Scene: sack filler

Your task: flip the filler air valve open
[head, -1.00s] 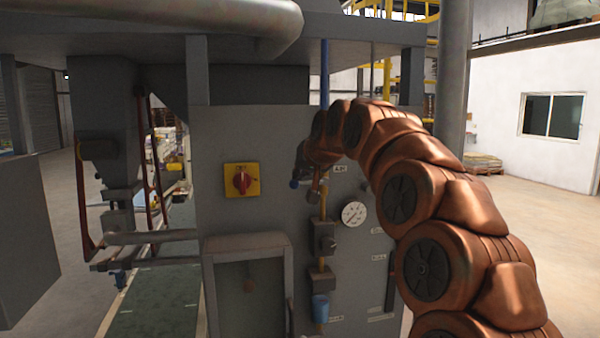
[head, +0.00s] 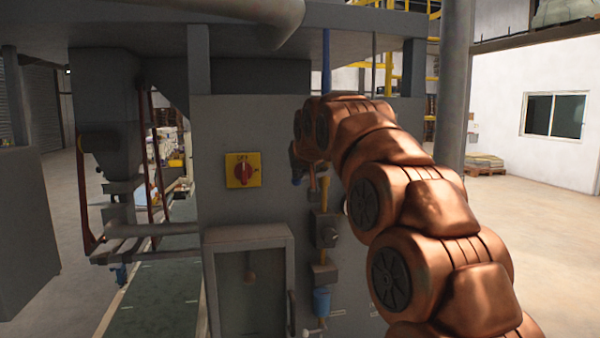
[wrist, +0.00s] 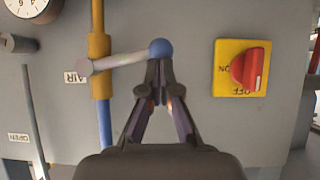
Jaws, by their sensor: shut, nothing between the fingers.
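The air valve shows in the wrist view as a pale grey lever (wrist: 120,61) with a blue ball knob (wrist: 160,48) at its end. The lever lies across the yellow pipe (wrist: 99,45), next to a label reading AIR (wrist: 75,77). It is nearly level in that picture, its knob end off to the right of the pipe. My gripper (wrist: 154,90) is shut and empty, its fingertips just below the knob; I cannot tell whether they touch it. In the head view my arm hides most of the valve.
A red rotary switch on a yellow plate (wrist: 242,68) sits close to the right of the knob in the wrist view. A pressure gauge (wrist: 30,8) is at the upper left. In the head view a framed box (head: 248,236) juts out below the switch.

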